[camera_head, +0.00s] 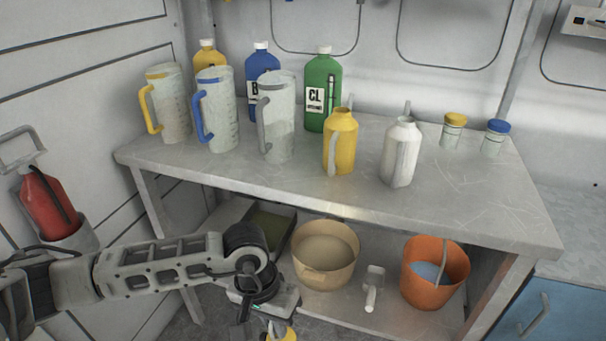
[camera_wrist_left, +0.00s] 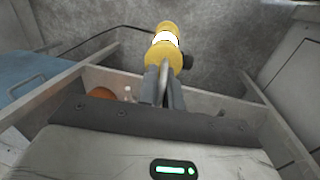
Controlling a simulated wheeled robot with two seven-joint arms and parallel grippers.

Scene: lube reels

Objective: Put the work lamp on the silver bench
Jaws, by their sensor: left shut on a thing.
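The work lamp (camera_wrist_left: 167,54) is yellow with a bright white band and a dark knob on its side. My left gripper (camera_wrist_left: 163,88) is shut on it, and the lamp sticks out beyond the fingers. In the head view only a yellow bit of the lamp (camera_head: 283,337) shows at the bottom edge, below my left gripper (camera_head: 264,322). The silver bench (camera_head: 290,190) stands ahead, its top higher in the picture than the gripper. My right gripper is not in view.
Clear jugs (camera_head: 217,115), bottles (camera_head: 322,85), a yellow can (camera_head: 341,140), a white can (camera_head: 402,150) and small jars (camera_head: 453,130) stand on the bench. Its front right is bare. A tan tub (camera_head: 325,275) and an orange bucket (camera_head: 430,290) sit on the lower shelf.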

